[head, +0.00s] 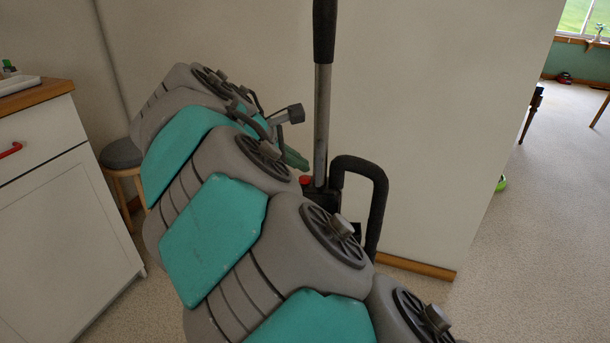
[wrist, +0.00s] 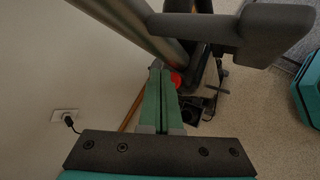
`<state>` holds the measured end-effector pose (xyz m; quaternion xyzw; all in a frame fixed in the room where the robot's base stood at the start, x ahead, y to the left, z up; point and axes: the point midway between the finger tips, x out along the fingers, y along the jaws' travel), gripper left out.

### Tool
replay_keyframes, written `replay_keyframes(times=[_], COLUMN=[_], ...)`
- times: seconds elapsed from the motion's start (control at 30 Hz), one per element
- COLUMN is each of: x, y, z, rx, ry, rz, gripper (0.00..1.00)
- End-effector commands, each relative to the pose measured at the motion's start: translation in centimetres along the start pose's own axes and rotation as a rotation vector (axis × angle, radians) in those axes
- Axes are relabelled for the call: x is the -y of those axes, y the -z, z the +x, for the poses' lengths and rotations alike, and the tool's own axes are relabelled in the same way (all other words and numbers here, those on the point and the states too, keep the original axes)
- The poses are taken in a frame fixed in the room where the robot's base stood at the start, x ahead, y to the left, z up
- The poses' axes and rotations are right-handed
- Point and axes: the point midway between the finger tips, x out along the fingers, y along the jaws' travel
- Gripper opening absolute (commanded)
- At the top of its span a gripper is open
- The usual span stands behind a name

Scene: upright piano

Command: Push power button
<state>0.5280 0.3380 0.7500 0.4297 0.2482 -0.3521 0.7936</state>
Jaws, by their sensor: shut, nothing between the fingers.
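A red button (head: 305,180) sits at the left side of a black upright device (head: 325,199), probably a vacuum cleaner, at the foot of its metal tube. The button also shows in the wrist view (wrist: 176,79), just right of my fingers near their tips and partly covered by them. My gripper (head: 300,163) has green fingers that are shut and empty, slightly above and left of the button in the head view. In the wrist view, my gripper (wrist: 157,68) points toward the tube's base. I cannot tell whether the fingers touch the button.
The device's metal tube (head: 321,120) and black curved hose (head: 380,195) rise close to my gripper. A beige wall stands behind. A white cabinet (head: 60,230) and a stool (head: 122,155) are at left. A wall outlet (wrist: 65,115) with a plug shows in the wrist view. Open floor lies at right.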

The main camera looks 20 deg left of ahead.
Motion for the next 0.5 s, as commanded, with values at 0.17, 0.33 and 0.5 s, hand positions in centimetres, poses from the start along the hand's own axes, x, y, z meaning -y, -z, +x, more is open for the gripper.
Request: replay_keyframes(times=[0.17, 0.33, 0.5], x=[-1.0, -1.7, -2.5], y=[-1.0, -1.8, -2.5], z=[-1.3, -2.4, -3.4], rx=[-0.001, -0.001, 0.000], ry=[-0.001, 0.001, 0.002], rz=[0.000, 0.001, 0.001], gripper=[0.00, 0.00, 0.00])
